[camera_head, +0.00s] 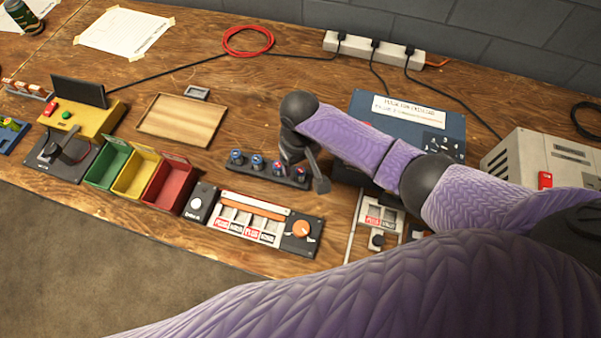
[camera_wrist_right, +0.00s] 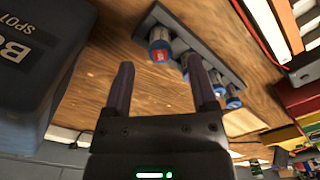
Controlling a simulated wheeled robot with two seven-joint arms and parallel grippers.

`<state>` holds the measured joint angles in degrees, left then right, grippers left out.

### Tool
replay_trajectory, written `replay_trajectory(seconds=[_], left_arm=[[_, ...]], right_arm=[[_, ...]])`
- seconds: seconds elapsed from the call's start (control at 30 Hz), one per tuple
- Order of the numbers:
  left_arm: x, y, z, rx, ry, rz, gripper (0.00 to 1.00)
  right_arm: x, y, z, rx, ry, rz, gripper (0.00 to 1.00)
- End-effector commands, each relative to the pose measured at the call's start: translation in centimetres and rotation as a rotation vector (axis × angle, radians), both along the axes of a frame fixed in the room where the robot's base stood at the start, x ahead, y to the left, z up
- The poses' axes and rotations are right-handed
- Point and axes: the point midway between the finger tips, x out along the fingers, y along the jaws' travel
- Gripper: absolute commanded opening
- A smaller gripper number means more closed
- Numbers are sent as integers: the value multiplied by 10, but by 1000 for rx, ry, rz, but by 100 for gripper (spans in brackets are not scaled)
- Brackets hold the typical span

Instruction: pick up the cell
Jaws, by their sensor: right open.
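Several small cylindrical cells (camera_head: 237,157) with blue bands stand in a dark rack (camera_head: 268,175) in the middle of the table. In the right wrist view the nearest cell (camera_wrist_right: 160,54), blue with a red mark, shows just beyond the gap between my fingertips, and the rack (camera_wrist_right: 205,42) runs away to the right. My right gripper (camera_head: 306,172) is open at the right end of the rack; it also shows open and empty in the right wrist view (camera_wrist_right: 158,68). One finger overlaps a second cell in that view. Whether any finger touches a cell cannot be told. My left gripper is out of view.
A charger panel (camera_head: 235,238) with an orange knob lies in front of the rack. Green, yellow and red bins (camera_head: 168,187) stand to the left. A wooden tray (camera_head: 180,120) lies behind left. A blue box (camera_head: 420,103) sits behind my right arm, with a grey unit (camera_head: 525,160) farther right.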

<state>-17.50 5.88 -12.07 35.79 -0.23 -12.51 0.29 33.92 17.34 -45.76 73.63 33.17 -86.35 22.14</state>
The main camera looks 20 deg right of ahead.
Motion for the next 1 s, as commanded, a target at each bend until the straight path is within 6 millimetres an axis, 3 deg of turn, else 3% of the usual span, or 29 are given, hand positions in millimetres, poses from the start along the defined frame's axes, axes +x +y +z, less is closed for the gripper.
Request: replay_trajectory(seconds=[0.03, 0.13, 0.33, 0.7, 1.0], left_arm=[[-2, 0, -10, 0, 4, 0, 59], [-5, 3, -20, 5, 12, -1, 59], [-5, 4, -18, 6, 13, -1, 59], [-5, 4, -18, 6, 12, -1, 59], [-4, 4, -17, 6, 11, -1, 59]], right_arm=[[-3, -1, -16, -1, 4, 1, 74], [-3, -1, -35, -2, 3, -1, 74], [-3, -1, -33, -1, 0, 0, 74], [-3, -1, -32, -1, 0, 0, 0], [-3, -1, -32, -1, -1, 0, 0]])
